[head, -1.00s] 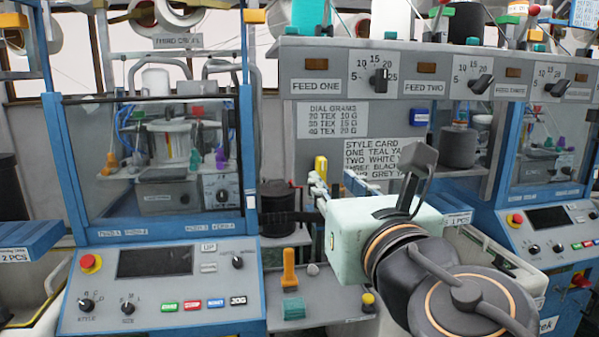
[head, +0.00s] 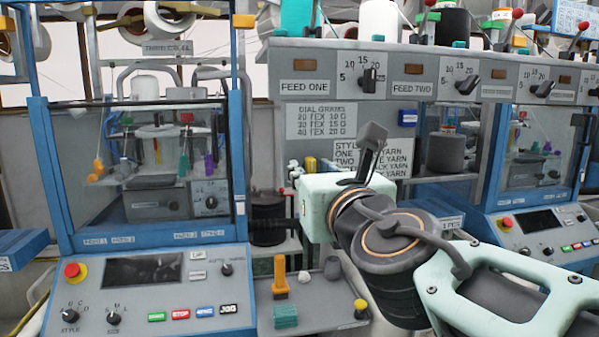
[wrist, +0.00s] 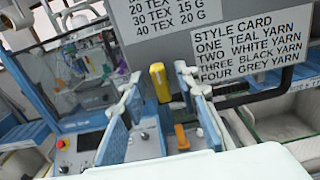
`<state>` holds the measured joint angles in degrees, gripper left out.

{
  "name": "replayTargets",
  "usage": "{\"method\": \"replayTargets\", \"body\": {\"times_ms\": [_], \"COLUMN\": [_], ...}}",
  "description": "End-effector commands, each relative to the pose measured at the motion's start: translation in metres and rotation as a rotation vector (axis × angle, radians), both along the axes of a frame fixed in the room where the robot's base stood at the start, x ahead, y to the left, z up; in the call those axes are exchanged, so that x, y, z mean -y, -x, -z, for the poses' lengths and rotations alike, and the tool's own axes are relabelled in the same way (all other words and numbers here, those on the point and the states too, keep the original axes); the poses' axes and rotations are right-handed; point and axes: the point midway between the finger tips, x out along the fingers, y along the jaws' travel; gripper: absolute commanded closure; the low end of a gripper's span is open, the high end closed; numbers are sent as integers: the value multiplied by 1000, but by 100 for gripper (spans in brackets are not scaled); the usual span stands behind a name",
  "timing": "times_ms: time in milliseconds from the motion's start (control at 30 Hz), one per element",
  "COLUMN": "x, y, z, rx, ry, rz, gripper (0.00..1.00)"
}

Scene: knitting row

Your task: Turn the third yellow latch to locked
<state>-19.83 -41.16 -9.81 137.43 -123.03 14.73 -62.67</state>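My gripper (head: 312,166) is out in front of the middle bay, seen from behind in the head view. In the wrist view its two fingers (wrist: 160,98) stand apart. An upright yellow piece (wrist: 160,80) shows between the fingertips, with a gap on each side. It also shows in the head view (head: 310,163), partly hidden by the gripper. I cannot tell its depth, or whether it is the third latch. A yellow-orange upright lever (head: 280,275) stands on the grey shelf below, left of my arm. A yellow-orange block (head: 244,20) sits on the left machine's frame.
The left machine (head: 150,237) has a glazed front and a control panel with a red button. A feed panel with knobs (head: 430,75) runs across the top. A black spool (head: 268,215) stands behind the shelf. A yellow-topped knob (head: 360,306) is near my arm.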

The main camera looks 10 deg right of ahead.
Motion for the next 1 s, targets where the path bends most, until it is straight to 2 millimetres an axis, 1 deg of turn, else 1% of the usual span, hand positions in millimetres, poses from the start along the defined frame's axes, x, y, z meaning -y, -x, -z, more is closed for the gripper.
{"method": "replayTargets", "body": {"times_ms": [33,200,267,500,667,867,1000], "x": [0,0,0,0,0,1,2], "y": [0,0,0,0,0,0,0], "z": [0,0,0,1,2,3,4], "rx": [0,0,0,0,0,1,1], "ry": [0,0,0,-4,-39,-147,-262], "rz": [0,0,0,-1,-1,0,1], "gripper": [75,94,100,100,100,100,100]}}
